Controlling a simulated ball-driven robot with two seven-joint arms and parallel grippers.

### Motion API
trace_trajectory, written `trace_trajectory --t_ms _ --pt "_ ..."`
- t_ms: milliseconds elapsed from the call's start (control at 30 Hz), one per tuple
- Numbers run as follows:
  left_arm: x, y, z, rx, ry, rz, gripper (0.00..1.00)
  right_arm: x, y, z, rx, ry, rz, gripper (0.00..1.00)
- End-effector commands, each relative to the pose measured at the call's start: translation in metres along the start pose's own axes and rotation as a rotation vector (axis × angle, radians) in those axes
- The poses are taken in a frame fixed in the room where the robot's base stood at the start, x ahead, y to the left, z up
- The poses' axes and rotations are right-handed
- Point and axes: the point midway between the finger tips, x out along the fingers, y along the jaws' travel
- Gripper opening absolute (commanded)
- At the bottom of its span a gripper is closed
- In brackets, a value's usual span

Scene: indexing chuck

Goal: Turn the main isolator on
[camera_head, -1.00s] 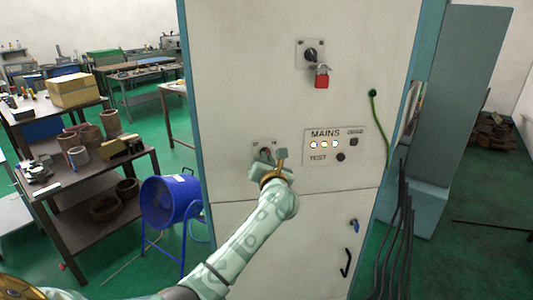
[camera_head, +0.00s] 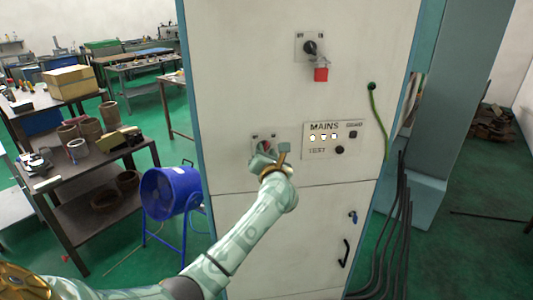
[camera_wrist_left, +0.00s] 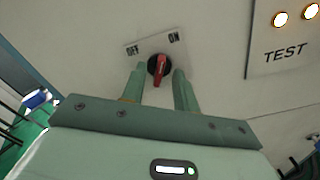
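A rotary switch with a red handle (camera_wrist_left: 161,72) sits on a small plate marked OFF and ON on the cabinet front. In the head view the switch (camera_head: 265,146) is partly hidden by my left gripper (camera_head: 271,155). In the left wrist view that gripper (camera_wrist_left: 159,84) is open, with one finger on each side of the red handle. I cannot tell whether the fingers touch it. The handle stands roughly upright in that picture; which mark it points to is unclear. A second, black rotary switch (camera_head: 310,47) higher up carries a red padlock (camera_head: 321,74).
The pale cabinet (camera_head: 240,80) has a MAINS panel (camera_head: 334,139) with lit lamps and a TEST label, right of the switch. A green cable (camera_head: 377,120) hangs further right. A blue fan (camera_head: 170,192) and a bench (camera_head: 100,155) stand to the left.

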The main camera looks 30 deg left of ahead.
Motion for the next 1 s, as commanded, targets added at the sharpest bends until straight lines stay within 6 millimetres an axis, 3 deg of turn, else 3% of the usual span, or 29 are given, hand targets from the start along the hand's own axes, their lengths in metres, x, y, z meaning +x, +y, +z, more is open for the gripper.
trace_trajectory --t_ms 167,267,700,833,1000 --pt "-0.005 0.000 0.000 -0.002 -0.001 -0.001 0.30 0.000 0.000 0.000 0.000 0.000 0.000 0.00" --pt "-0.019 -0.001 0.000 -0.003 -0.001 -0.002 0.30 0.001 0.000 0.000 0.000 0.000 0.000 0.00" --pt "-0.131 -0.002 -0.002 -0.003 0.001 -0.002 0.30 0.011 0.000 0.002 0.000 -0.001 0.000 0.00" --pt "-0.151 -0.001 -0.001 -0.002 0.001 -0.002 0.30 0.013 0.000 0.002 0.000 -0.002 0.000 0.00" --pt "-0.163 -0.001 0.000 0.000 0.000 -0.001 0.30 0.014 0.000 0.003 0.000 -0.002 0.000 0.00"
